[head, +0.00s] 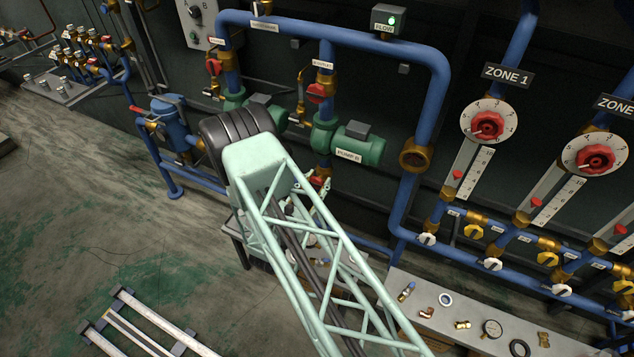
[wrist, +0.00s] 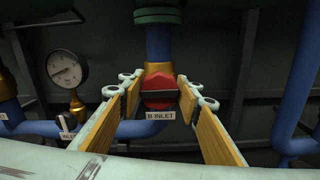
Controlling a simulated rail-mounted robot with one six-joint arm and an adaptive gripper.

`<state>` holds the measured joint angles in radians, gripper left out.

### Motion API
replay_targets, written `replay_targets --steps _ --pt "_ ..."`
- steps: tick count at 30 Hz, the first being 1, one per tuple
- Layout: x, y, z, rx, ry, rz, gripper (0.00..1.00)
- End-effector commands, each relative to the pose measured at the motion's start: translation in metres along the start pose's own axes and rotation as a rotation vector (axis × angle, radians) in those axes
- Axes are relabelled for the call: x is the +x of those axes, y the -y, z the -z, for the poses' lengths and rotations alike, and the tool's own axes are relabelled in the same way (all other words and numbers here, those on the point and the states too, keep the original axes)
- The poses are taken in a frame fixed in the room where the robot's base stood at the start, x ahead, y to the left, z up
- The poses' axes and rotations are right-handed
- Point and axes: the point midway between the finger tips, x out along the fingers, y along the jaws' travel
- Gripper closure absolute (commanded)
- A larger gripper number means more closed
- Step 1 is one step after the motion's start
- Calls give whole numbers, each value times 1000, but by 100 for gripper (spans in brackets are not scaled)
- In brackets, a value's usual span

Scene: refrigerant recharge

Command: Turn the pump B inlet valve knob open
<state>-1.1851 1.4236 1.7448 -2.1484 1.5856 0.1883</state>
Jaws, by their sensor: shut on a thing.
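The red pump B inlet valve knob (wrist: 160,98) sits on a brass body above the "B INLET" label (wrist: 160,116) in the wrist view. My gripper (wrist: 159,84) has its two wood-coloured finger pads on either side of the knob, shut on it. In the head view the knob (head: 318,181) shows small and partly hidden below green pump B (head: 358,148), with my gripper's fingers (head: 318,190) just at it. My arm hides part of the pipe there.
A pressure gauge (wrist: 66,70) stands left of the knob in the wrist view. Blue pipes (wrist: 300,90) run at right. A grey workbench (head: 400,290) with fittings lies lower right in the head view. Zone dials (head: 487,124) are on the right wall.

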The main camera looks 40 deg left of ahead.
Motion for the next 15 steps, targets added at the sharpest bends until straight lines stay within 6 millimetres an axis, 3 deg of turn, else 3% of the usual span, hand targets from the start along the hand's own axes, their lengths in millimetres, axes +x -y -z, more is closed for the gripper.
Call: replay_targets --steps 15 --pt "0 -1 2 -274 0 0 79"
